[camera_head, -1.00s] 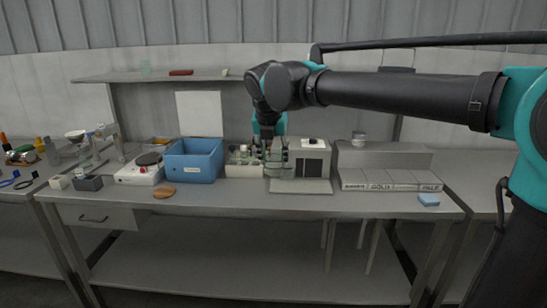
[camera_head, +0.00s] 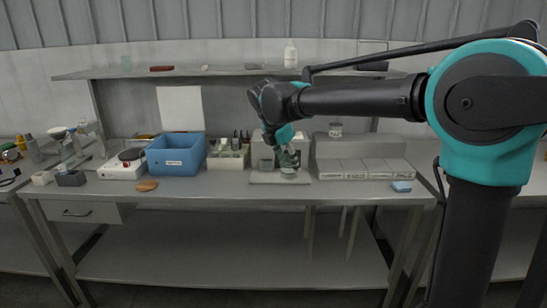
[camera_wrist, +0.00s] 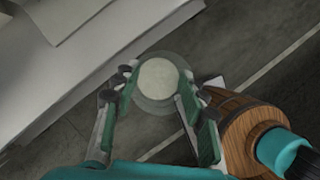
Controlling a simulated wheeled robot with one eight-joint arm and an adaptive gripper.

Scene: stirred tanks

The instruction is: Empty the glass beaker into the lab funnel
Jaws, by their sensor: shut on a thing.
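My gripper (camera_head: 289,160) is above the right part of the bench, in front of the grey box-shaped device. In the wrist view my gripper (camera_wrist: 157,88) is shut on the glass beaker (camera_wrist: 174,60), one finger on each side of it. The beaker is clear and round, with a pale disc of content showing inside. In the head view the beaker is small and mostly hidden by the fingers. The lab funnel (camera_head: 57,132) looks like a pale cone on a stand at the far left of the bench, well away from my gripper.
A blue bin (camera_head: 176,157), a hotplate (camera_head: 122,165) and a pale rack with bottles (camera_head: 228,158) stand between the funnel and my gripper. A shelf (camera_head: 220,74) runs above the bench. A wooden barrel (camera_wrist: 243,128) shows at the wrist view's right.

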